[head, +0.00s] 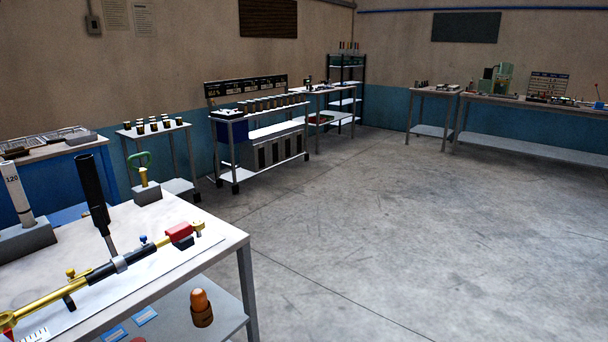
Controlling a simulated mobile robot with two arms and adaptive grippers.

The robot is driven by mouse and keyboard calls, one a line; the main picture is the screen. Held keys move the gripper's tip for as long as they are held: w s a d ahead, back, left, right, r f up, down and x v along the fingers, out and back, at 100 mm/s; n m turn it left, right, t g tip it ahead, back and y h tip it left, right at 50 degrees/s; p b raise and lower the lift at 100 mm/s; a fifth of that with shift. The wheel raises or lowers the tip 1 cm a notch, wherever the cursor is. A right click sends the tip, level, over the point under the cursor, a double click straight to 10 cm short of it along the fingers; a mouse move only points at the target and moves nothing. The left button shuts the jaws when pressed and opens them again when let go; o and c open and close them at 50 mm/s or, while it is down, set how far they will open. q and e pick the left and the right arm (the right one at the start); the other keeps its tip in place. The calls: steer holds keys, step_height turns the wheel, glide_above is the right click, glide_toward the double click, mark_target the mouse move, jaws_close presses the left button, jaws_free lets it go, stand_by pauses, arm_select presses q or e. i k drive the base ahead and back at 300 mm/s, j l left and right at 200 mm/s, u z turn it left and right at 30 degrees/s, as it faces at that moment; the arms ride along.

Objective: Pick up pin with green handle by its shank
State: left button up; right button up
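The pin with the green handle (139,159) stands upright on the white table at the left. Its handle is a green loop at the top. A short yellow shank (143,177) shows below the handle and goes down into a grey block (147,195). The lower part of the shank is hidden in the block. Neither of my grippers is in view.
A brass and black rod assembly (105,271) with a red part lies on the table (215,262) in front of the pin. A tall black handle (92,195) rises left of the pin. A white cylinder (18,195) marked 120 stands farther left. Open floor (400,230) lies right.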

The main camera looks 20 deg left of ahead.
mark_target(142, 171)
steer(key=i, duration=1.15)
steer(key=i+l+u, duration=0.1)
steer(key=i, duration=1.1)
steer(key=u, duration=0.4)
steer(key=i+u, duration=0.15)
steer(key=u, duration=0.3)
steer(key=l+u, duration=0.1)
steer(key=u, duration=0.3)
steer(key=i+l+u, duration=0.1)
steer(key=u, duration=0.75)
steer(key=i+l, duration=0.05)
steer(key=l, duration=0.05)
